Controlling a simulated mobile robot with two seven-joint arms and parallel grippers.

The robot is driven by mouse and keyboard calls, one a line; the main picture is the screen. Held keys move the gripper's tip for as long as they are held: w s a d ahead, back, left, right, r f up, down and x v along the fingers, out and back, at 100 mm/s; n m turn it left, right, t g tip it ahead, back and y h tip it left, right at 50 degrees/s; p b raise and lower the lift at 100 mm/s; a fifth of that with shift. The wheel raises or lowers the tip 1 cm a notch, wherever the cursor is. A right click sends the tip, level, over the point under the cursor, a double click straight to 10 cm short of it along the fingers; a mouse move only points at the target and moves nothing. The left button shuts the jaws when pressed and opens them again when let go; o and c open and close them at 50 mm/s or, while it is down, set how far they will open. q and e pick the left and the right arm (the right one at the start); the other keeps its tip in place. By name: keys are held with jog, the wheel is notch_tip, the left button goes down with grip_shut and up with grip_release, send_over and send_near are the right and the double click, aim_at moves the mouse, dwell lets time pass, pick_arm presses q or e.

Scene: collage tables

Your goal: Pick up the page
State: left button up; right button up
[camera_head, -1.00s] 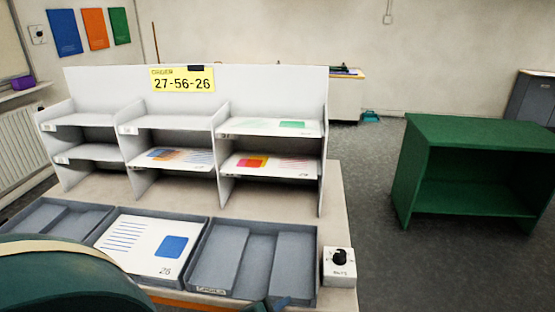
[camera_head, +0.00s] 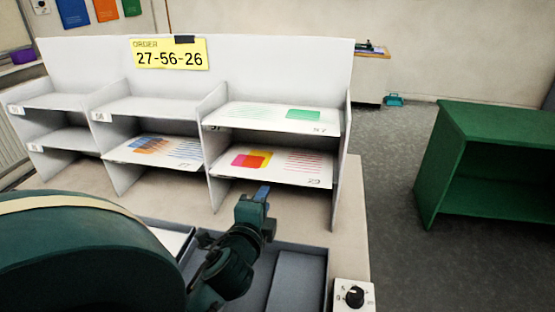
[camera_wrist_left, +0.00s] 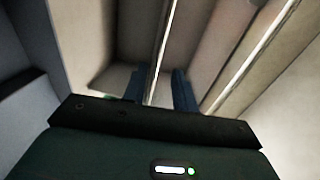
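Pages lie in the grey-white shelf unit. A page with a blue and orange print (camera_head: 155,148) is in the lower middle slot. A page with pink and yellow squares (camera_head: 275,165) is in the lower right slot. A page with a green block (camera_head: 287,118) is in the upper right slot. My left gripper (camera_head: 260,198) is in front of the lower right slot, below its page. In the left wrist view its fingers (camera_wrist_left: 158,86) are apart, with a bright edge running up between them; I see no page held. My right gripper is not in view.
A yellow order card (camera_head: 169,54) reading 27-56-26 is on the shelf back. Grey trays (camera_head: 298,278) stand in front, partly hidden by my left arm. A white dial box (camera_head: 354,295) is at the right; a green cabinet (camera_head: 490,130) stands beyond open floor.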

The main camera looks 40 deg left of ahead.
pick_arm(q)
jog(key=shift+p+x, duration=0.3)
jog(key=shift+x, duration=4.15)
jog(key=shift+a+r, duration=0.1)
jog(key=shift+r, duration=0.1)
jog(key=shift+s, duration=0.1)
jog(key=shift+c, duration=0.3)
grip_shut()
